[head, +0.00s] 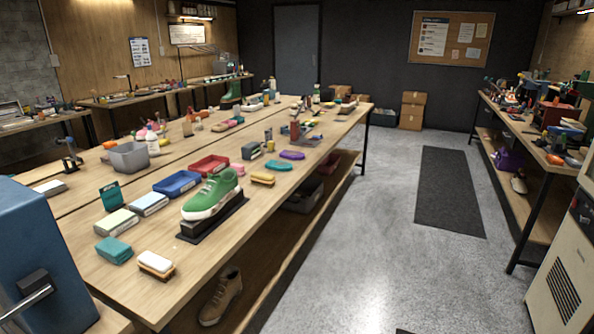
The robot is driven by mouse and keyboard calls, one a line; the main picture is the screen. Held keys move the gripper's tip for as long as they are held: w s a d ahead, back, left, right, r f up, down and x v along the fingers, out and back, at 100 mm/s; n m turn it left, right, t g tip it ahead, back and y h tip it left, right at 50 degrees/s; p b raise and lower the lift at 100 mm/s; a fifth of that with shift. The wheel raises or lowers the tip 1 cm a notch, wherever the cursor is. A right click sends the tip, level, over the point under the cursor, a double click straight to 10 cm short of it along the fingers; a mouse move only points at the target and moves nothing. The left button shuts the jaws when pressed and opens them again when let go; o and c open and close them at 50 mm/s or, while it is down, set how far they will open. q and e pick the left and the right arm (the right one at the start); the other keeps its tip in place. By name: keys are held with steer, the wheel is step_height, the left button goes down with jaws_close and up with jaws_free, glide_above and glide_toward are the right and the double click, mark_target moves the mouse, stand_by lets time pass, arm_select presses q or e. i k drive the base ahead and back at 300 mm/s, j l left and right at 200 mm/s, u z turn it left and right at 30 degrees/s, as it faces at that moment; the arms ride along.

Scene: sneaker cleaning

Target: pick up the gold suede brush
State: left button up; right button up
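A small gold-yellow block (262,179), shaped like a brush, lies on the long wooden table (190,274), just right of the green sneaker (213,194). It looks most like the gold suede brush, but it is too small to be sure. A white-topped block with a brown lower part (156,263) lies at the table's near right edge. Neither of my grippers shows in the head view, and nothing is seen touching the gold-yellow block.
The sneaker stands on a dark stand. Near it are a blue tray (177,191), a red tray (209,173), a grey bin (128,165) and a teal block (278,165). A blue cabinet (40,250) fills the left foreground.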

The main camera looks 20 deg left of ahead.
mark_target(259, 179)
steer(key=i+u, duration=0.15)
steer(key=i, duration=0.55)
steer(key=i+l+u, duration=0.15)
steer(key=i, duration=0.5)
steer(key=i+l+u, duration=0.25)
steer(key=i+u, duration=0.15)
steer(key=i+l+u, duration=0.4)
steer(key=i, duration=0.1)
